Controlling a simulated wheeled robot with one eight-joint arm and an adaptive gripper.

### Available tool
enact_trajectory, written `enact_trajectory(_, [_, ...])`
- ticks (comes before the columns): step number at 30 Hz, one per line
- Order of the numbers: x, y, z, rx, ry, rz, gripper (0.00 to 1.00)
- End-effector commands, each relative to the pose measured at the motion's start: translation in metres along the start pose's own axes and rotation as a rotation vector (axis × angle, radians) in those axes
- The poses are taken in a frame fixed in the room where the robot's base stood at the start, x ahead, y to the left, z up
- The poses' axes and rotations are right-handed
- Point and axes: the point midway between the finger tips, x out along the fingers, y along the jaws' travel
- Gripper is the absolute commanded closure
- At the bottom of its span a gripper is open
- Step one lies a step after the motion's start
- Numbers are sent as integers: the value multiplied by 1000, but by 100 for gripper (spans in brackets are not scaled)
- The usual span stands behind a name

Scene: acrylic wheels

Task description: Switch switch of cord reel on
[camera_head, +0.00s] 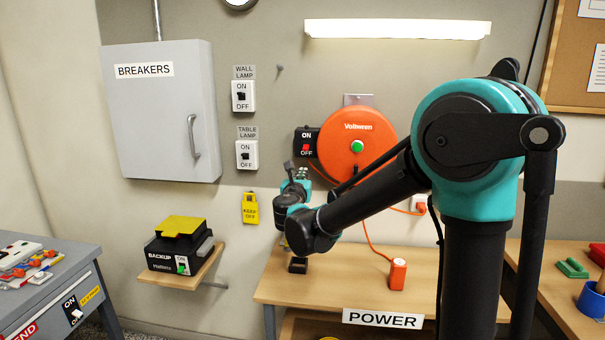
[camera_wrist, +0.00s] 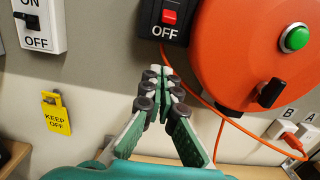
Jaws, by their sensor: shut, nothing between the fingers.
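The cord reel (camera_head: 375,125) is a round orange wall unit marked "Voltwren", with a green button at its centre. Its switch (camera_head: 306,147) is a red rocker on a black plate at the reel's left, ON above and OFF below. The red rocker also shows at the top of the wrist view (camera_wrist: 169,17), where the ON label is cut off; its tilt is hard to tell. My gripper (camera_head: 300,174) is shut and empty, just below the switch plate in the head view. In the wrist view its fingertips (camera_wrist: 160,75) meet below the OFF label, apart from the switch.
Wall lamp (camera_head: 242,96) and table lamp (camera_head: 246,154) switches are left of the reel. A yellow KEEP OFF tag (camera_head: 250,208) hangs below them. An orange cord (camera_wrist: 200,95) loops just right of my fingers. An orange plug (camera_wrist: 292,141) sits in a wall socket.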

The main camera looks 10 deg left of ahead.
Motion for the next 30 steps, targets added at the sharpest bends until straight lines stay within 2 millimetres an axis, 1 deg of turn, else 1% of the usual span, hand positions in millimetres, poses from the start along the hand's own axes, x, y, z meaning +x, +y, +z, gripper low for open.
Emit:
enact_trajectory(1, [11,-1,0,0,0,-3,100])
enact_trajectory(3, [25,-1,0,0,0,-3,100])
enact_trajectory(12, [74,-1,0,1,0,-2,100])
enact_trajectory(15, [65,0,15,1,0,1,100])
enact_trajectory(21, [59,0,33,1,0,0,100])
enact_trajectory(25, [58,0,37,1,0,0,100])
enact_trajectory(30, [57,0,38,1,0,0,100])
